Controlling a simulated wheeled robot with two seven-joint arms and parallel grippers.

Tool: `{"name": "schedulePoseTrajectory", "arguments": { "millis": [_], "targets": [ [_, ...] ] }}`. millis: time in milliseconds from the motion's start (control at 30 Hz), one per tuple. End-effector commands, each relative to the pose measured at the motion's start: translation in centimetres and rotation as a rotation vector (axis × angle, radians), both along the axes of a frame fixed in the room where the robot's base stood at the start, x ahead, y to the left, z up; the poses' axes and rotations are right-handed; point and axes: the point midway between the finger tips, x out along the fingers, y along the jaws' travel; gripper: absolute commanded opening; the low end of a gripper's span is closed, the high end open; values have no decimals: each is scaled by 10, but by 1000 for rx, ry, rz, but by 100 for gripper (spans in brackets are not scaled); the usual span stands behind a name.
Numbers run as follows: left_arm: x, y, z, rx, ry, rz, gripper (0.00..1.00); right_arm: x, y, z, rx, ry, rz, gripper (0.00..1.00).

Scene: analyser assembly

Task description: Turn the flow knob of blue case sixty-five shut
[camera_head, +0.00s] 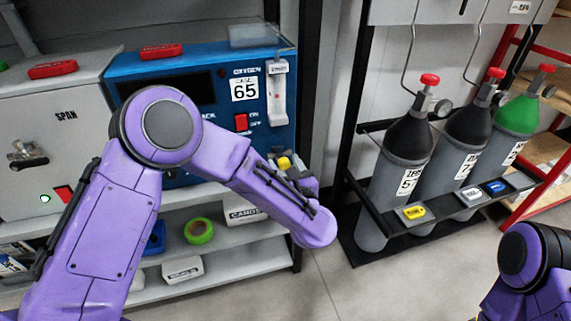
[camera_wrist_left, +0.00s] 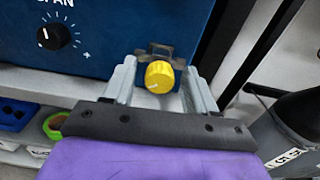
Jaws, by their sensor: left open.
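The blue case (camera_head: 205,62) with the label 65 stands on a grey shelf, partly hidden behind my left arm. Its yellow knob (camera_head: 284,163) is at the lower right of the front, below the white flow tube (camera_head: 279,95). My right gripper is out of view.
A black SPAN dial (camera_wrist_left: 55,35) is on the case left of the knob. A grey case (camera_head: 50,130) stands to the left. A green tape roll (camera_head: 199,231) lies on the lower shelf. A rack (camera_head: 460,222) with several gas cylinders stands right, with open floor before it.

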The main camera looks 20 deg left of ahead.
Motion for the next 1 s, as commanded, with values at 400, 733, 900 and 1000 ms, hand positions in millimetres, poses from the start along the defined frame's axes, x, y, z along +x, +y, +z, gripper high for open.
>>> {"name": "schedulePoseTrajectory", "arguments": {
  "millis": [400,733,900,1000],
  "targets": [
    [3,2,-1,2,1,0,18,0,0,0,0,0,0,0],
    [3,2,-1,17,11,-1,1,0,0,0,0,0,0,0],
    [3,2,-1,69,46,-2,1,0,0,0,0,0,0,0],
    [3,2,-1,123,83,-2,1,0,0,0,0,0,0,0]
  ]
}}
